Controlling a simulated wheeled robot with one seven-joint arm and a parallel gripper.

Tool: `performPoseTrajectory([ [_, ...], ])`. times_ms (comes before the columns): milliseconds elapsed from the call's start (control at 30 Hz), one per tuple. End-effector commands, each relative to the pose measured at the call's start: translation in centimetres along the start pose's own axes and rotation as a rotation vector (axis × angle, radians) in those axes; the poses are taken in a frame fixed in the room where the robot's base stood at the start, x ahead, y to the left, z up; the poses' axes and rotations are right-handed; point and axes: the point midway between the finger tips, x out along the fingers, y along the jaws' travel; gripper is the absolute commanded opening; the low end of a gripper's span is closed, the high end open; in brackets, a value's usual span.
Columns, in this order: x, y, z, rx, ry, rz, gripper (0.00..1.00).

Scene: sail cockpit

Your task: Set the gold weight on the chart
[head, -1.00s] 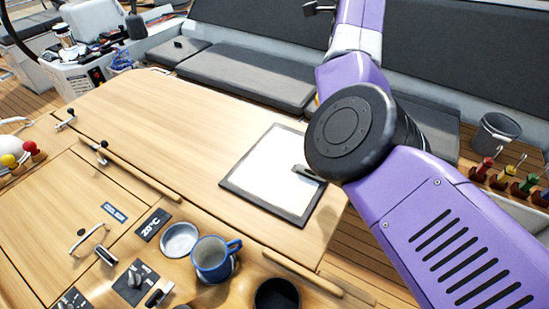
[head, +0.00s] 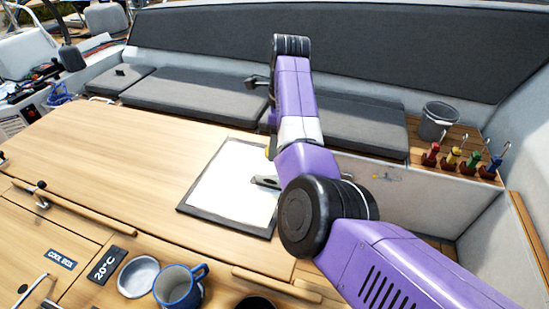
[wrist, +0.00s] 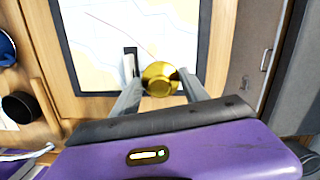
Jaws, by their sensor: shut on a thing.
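The gold weight (wrist: 159,77) is between the two fingers of my gripper (wrist: 160,84) in the wrist view, and the gripper is shut on it. In that view it overlaps the lower edge of the white chart (wrist: 110,45), which has a dark border. The gap between weight and chart cannot be judged. In the head view the chart (head: 232,185) lies on the wooden table, and one finger of my gripper (head: 266,182) shows over its right part. My arm hides the gold weight there.
A blue mug (head: 177,286) and a white bowl (head: 138,277) stand at the table's near side. A wooden rail (head: 80,215) runs along the table. A grey bucket (head: 437,121) and several coloured-handled tools stand at the right. The table left of the chart is clear.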

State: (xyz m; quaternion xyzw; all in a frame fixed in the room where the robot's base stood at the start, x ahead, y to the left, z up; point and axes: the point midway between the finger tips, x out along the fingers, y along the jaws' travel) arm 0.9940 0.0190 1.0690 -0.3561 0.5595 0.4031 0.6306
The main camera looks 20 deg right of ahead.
Motion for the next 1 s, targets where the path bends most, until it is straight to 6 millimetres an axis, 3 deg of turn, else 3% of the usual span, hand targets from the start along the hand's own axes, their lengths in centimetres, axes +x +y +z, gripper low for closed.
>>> performPoseTrajectory([
  [467, 4.8, 0.0, -0.6, -0.001, 0.000, 0.000, 0.00],
  [867, 5.4, 0.0, -0.6, -0.001, 0.000, -0.001, 0.00],
  [900, 5.5, 0.0, -0.7, -0.001, 0.000, 0.000, 0.56],
  [933, 5.5, 0.0, -0.7, -0.001, 0.000, 0.000, 0.62],
  [1000, 5.5, 0.0, -0.7, -0.001, 0.000, 0.000, 0.62],
])
